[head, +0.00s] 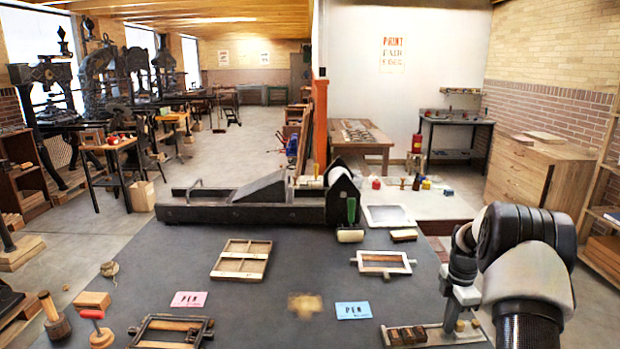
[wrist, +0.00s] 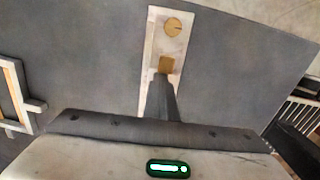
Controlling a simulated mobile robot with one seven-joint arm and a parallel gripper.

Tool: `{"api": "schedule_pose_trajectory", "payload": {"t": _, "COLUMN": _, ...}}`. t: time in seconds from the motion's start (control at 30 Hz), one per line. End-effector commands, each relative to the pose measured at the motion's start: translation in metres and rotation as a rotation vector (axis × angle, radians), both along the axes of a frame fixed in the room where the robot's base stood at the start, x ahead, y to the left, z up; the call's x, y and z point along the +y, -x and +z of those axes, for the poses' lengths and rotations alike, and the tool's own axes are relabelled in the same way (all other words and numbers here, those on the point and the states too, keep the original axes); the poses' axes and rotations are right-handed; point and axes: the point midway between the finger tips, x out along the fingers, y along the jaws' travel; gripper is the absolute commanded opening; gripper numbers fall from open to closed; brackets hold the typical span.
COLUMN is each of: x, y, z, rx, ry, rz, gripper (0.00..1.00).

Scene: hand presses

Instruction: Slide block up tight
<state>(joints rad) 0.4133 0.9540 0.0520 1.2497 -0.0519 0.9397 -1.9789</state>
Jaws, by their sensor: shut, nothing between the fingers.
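A pale narrow tray (head: 434,341) lies at the front right of the dark table in the head view. Several dark brown blocks (head: 408,335) sit in its left part. Small brass pieces (head: 475,323) show at its right part. In the wrist view the same pale strip (wrist: 152,45) carries a round slotted brass piece (wrist: 173,27) and a square brass block (wrist: 166,64). My gripper (head: 450,321) is shut and empty, pointing down at the tray. Its dark fingers (wrist: 161,88) hide part of the strip just below the square block. I cannot tell whether they touch it.
Pink (head: 189,299) and blue (head: 353,310) cards lie on the table. A white frame (head: 383,263) with a brown bar lies behind the tray, and a wooden tray (head: 241,260) lies further left. A flatbed press (head: 255,213) spans the back. Bare table surrounds the blue card.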

Motion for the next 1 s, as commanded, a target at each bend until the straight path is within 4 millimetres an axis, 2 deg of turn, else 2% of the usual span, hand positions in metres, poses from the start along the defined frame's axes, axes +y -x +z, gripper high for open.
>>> {"api": "schedule_pose_trajectory", "payload": {"t": 0.8, "x": -0.0101, "y": -0.0001, "z": -0.0001, "rx": 0.0, "ry": 0.004, "rz": -0.001, "gripper": 0.0}}
{"api": "schedule_pose_trajectory", "payload": {"t": 0.87, "x": -0.0101, "y": -0.0001, "z": -0.0001, "rx": 0.0, "ry": 0.004, "rz": -0.001, "gripper": 0.07}}
{"api": "schedule_pose_trajectory", "payload": {"t": 1.0, "x": -0.0098, "y": 0.0001, "z": -0.0001, "rx": 0.0, "ry": 0.003, "rz": -0.001, "gripper": 0.3}}
